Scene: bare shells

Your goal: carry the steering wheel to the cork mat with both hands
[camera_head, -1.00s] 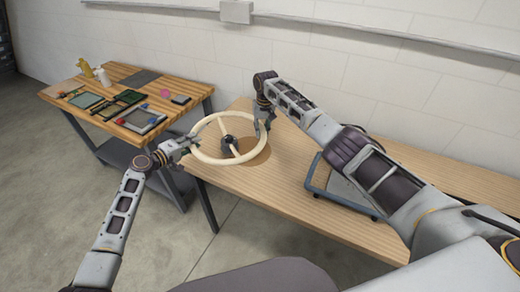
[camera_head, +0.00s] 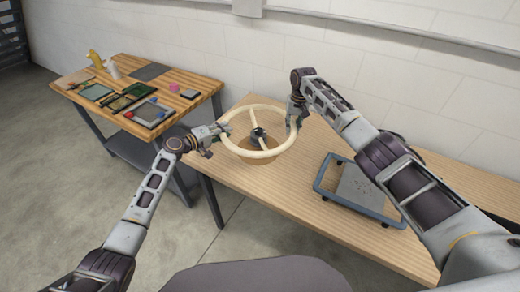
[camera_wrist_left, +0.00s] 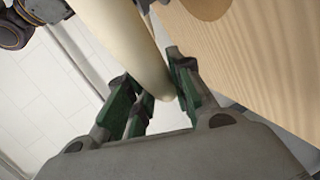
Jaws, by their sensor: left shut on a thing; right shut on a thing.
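The cream steering wheel (camera_head: 262,154) with a dark hub is held roughly level between my two grippers in the head view. The round brown cork mat (camera_head: 262,163) lies on the long wooden table, partly hidden beneath the wheel. The wheel appears raised above the mat; the exact gap is hard to tell. My left gripper (camera_head: 222,133) is shut on the rim's left side. The left wrist view shows the pale rim (camera_wrist_left: 135,45) between the green-padded fingers (camera_wrist_left: 158,100). My right gripper (camera_head: 294,118) is shut on the rim's right side.
A blue-framed grey trolley (camera_head: 360,190) sits on the long table (camera_head: 330,215) to the right. A second workbench (camera_head: 195,105) at the left holds trays, bottles and small items. The wall is close behind. The table's front middle is clear.

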